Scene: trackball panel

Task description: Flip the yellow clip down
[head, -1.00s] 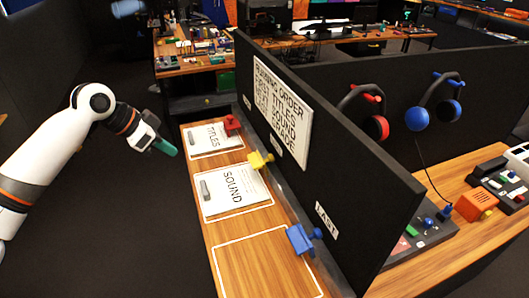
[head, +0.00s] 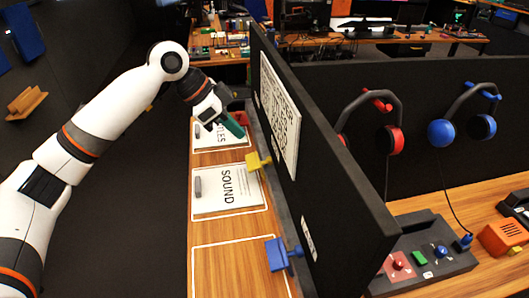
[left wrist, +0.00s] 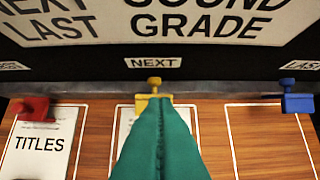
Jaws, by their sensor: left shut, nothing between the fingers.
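The yellow clip (head: 258,161) is mounted on the dark rail at the foot of the black panel, behind the SOUND sheet (head: 225,191). In the left wrist view the yellow clip (left wrist: 154,88) is straight ahead, its round knob upper and its lower part partly hidden by my fingers. My left gripper (head: 236,127) is shut and empty, its green fingers pointing toward the panel. In the head view they are over the TITLES sheet and appear apart from the clip. In the left wrist view the left gripper (left wrist: 160,108) overlaps the clip's lower edge; contact cannot be told.
A red clip (left wrist: 32,108) and a blue clip (head: 278,254) flank the yellow one on the same rail. The black panel (head: 325,190) rises right behind the clips. A white-outlined space (head: 235,268) before the blue clip is bare. Headphones hang on the rear partition.

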